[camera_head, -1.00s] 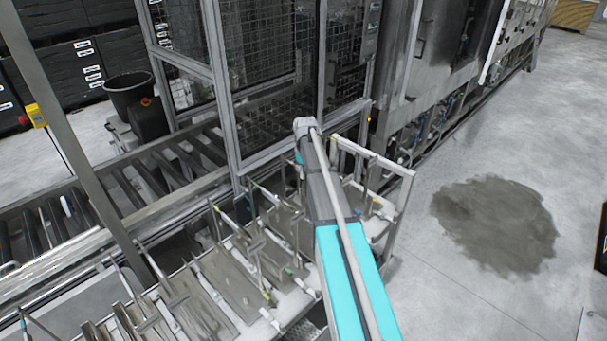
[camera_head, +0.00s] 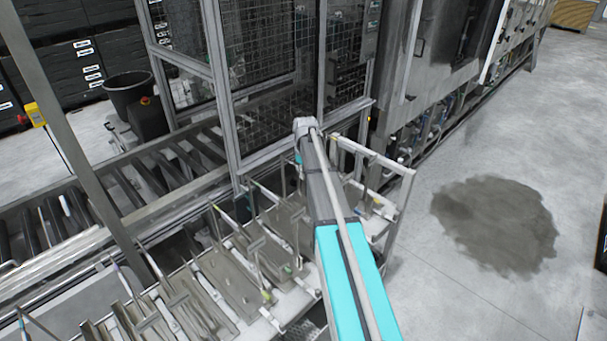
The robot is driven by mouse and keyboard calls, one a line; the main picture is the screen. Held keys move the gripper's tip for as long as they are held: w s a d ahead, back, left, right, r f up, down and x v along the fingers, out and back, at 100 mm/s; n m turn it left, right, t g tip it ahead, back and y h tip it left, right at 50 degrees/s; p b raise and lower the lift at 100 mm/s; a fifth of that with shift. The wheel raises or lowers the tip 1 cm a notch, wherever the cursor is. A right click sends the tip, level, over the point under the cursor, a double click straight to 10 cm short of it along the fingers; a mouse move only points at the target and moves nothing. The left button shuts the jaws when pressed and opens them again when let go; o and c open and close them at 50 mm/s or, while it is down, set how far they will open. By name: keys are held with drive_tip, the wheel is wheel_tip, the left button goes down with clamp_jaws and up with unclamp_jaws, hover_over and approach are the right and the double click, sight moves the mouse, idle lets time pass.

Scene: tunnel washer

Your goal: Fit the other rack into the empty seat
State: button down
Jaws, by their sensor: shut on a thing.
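Several flat grey racks with thin upright handles stand side by side in a row along a light-coloured bench, one of them at the front middle (camera_head: 232,282). More racks continue toward the arm and along the row to the lower left. I cannot tell which seat is empty. My teal and grey arm crosses the right part of the row, its wrist above the bench's far end. My gripper is hidden below or behind the arm, so its jaws and anything in them do not show.
A pale rail frame (camera_head: 388,161) closes the bench's right end. A wire-mesh cage (camera_head: 265,85) and a roller conveyor (camera_head: 120,190) stand behind. A large steel machine (camera_head: 440,60) is at the back right. The floor on the right is clear, with a dark stain (camera_head: 497,225).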

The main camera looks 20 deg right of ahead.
drive_tip(key=shift+f, duration=0.2)
drive_tip(key=c, duration=0.7)
unclamp_jaws()
drive_tip(key=shift+r, duration=0.1)
